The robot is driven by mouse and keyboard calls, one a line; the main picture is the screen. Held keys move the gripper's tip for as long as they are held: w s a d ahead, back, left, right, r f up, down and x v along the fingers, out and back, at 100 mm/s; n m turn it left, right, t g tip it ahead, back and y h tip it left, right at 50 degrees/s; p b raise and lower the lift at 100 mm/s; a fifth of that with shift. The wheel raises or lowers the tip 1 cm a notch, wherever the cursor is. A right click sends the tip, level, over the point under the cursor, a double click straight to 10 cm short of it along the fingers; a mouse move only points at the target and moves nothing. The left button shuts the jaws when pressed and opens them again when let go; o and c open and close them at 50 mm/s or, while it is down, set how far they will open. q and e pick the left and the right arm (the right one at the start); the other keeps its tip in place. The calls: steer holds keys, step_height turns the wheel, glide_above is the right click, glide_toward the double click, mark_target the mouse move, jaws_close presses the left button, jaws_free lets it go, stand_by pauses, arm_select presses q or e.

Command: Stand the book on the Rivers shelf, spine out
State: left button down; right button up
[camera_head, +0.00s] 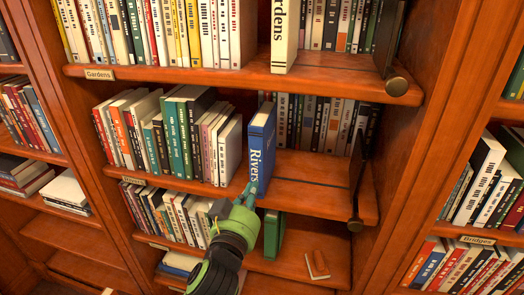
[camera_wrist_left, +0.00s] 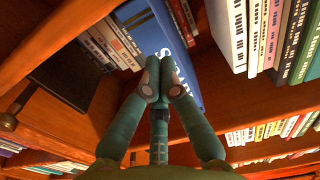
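The blue book (camera_head: 262,142) titled "Rivers" stands upright on the middle shelf (camera_head: 310,170), right of a row of books. Its spine faces out and sits near the shelf's front edge. In the left wrist view the blue book (camera_wrist_left: 152,32) fills the top middle, behind the fingertips. My left gripper (camera_head: 248,190) is at the low end of the spine. Its fingertips (camera_wrist_left: 163,78) are drawn together in front of the spine and seem to touch it, with nothing visible between them. My right gripper is not in view.
A label (camera_head: 132,181), too small to read surely, is on the middle shelf's edge. Free shelf space lies right of the book, up to a dark bookend (camera_head: 357,180). A white "Gardens" book (camera_head: 284,35) stands above. A green book (camera_head: 273,235) is below.

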arm_select(q)
steer(key=shift+x, duration=1)
stand_by(0.7)
steer(key=shift+x, duration=1.1)
steer(key=p+v, duration=0.1)
steer(key=v, duration=0.3)
steer(key=shift+s+a, duration=0.1)
steer(key=shift+s, duration=0.05)
steer(key=shift+v, duration=0.85)
